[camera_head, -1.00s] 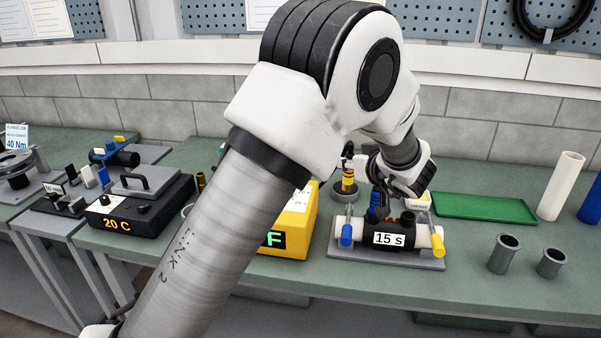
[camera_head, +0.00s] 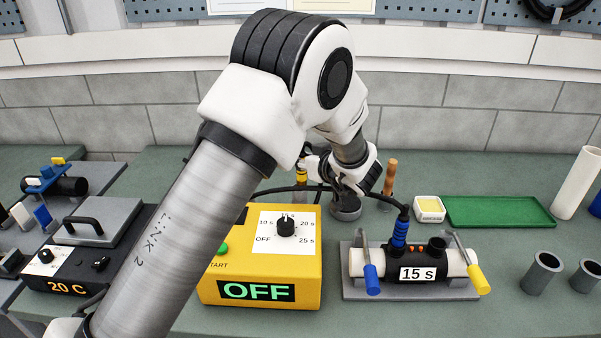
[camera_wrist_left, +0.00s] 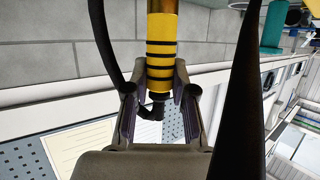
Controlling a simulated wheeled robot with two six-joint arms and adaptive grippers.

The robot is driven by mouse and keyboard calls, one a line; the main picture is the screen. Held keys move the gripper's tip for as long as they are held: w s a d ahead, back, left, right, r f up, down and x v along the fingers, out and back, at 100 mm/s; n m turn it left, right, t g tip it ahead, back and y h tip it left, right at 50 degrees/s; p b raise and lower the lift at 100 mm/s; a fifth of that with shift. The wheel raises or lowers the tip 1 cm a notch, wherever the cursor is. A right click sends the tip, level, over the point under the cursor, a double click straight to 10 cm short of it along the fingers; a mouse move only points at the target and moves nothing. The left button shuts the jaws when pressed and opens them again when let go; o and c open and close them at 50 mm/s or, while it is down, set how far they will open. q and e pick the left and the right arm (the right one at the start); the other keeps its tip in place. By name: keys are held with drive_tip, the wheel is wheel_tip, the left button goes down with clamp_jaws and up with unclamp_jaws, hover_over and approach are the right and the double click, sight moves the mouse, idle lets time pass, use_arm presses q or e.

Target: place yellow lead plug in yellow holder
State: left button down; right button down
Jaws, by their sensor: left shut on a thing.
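My left gripper (camera_head: 311,164) is shut on the yellow lead plug (camera_head: 301,173), behind the yellow control box in the head view. In the left wrist view the yellow plug (camera_wrist_left: 161,50), with black rings, sits between the two fingers (camera_wrist_left: 160,105). A bent black piece shows at its end between the fingers. I cannot make out the yellow holder; my arm hides part of the bench. The blue lead plug (camera_head: 399,236) stands upright at the left socket of the black fitting (camera_head: 415,258) marked 15 s. My right gripper is not in view.
The yellow control box (camera_head: 262,291) reads OFF. A black cable (camera_head: 345,190) arches from the blue plug toward the left. A grey round base (camera_head: 345,210) and a brown handle (camera_head: 389,178) stand behind. A green tray (camera_head: 497,211) and grey cups (camera_head: 541,273) are right.

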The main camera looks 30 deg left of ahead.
sight(304, 174)
use_arm(q)
drive_tip(key=f, duration=0.1)
drive_tip(key=a+f, duration=0.1)
drive_tip(key=f, duration=0.2)
drive_tip(key=shift+w+a, duration=0.25)
drive_tip(key=shift+w, duration=0.05)
drive_tip(key=shift+f, duration=0.1)
drive_tip(key=shift+s+d, duration=0.2)
drive_tip(key=shift+d, duration=0.1)
drive_tip(key=c, duration=1)
unclamp_jaws()
drive_tip(key=shift+w+a+f, duration=0.1)
drive_tip(key=shift+a, duration=0.05)
drive_tip(key=shift+o, duration=0.2)
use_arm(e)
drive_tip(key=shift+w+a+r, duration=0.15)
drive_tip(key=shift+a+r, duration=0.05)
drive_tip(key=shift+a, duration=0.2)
